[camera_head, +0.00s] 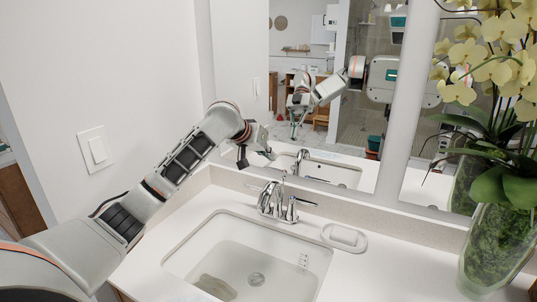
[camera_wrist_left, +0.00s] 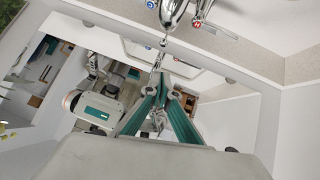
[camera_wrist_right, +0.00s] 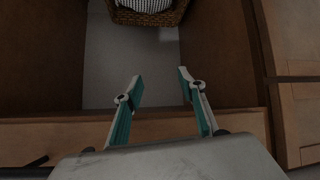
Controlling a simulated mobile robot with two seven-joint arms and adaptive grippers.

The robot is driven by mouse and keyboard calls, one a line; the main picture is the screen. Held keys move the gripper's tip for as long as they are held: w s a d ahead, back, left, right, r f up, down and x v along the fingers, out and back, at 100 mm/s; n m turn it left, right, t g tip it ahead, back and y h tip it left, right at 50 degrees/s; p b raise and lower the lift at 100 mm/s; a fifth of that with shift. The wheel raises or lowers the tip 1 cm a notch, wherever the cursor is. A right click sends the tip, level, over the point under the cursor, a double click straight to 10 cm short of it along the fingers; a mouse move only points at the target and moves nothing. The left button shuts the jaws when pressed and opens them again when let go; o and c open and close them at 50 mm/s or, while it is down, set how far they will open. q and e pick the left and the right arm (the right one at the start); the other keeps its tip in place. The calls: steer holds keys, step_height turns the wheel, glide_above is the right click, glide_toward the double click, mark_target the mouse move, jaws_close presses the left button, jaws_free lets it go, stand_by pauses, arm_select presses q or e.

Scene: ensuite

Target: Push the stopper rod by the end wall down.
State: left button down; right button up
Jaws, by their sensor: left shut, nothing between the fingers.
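The stopper rod (camera_head: 284,176) stands upright behind the chrome faucet (camera_head: 268,200), near the mirror. In the left wrist view the rod's small round knob (camera_wrist_left: 164,42) shows just beyond my fingertips, below the faucet body (camera_wrist_left: 172,12). My left gripper (camera_head: 269,154) is up and to the left of the rod in the head view, apart from it. It is shut and empty, its teal fingers meeting in the left wrist view (camera_wrist_left: 160,74). My right gripper (camera_wrist_right: 160,78) is open and empty, seen only in its own wrist view.
The white sink basin (camera_head: 224,255) lies in front of the faucet. A soap dish (camera_head: 344,238) sits right of it, and a vase with orchids (camera_head: 497,245) stands at the far right. The mirror (camera_head: 330,130) rises behind. A wicker basket (camera_wrist_right: 150,16) is ahead of my right gripper.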

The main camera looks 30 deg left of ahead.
arm_select(q)
steer(key=shift+w+d+f, duration=0.25)
steer(key=shift+w+f, duration=0.5)
steer(key=shift+f, duration=0.55)
steer(key=shift+w+d+f, duration=0.2)
steer(key=shift+w+f, duration=0.6)
steer(key=shift+f, duration=0.55)
steer(key=shift+w+d+f, duration=0.25)
steer(key=shift+w+f, duration=0.5)
steer(key=shift+f, duration=0.55)
step_height(320, 180, down, 3)
steer(key=shift+s+f, duration=0.1)
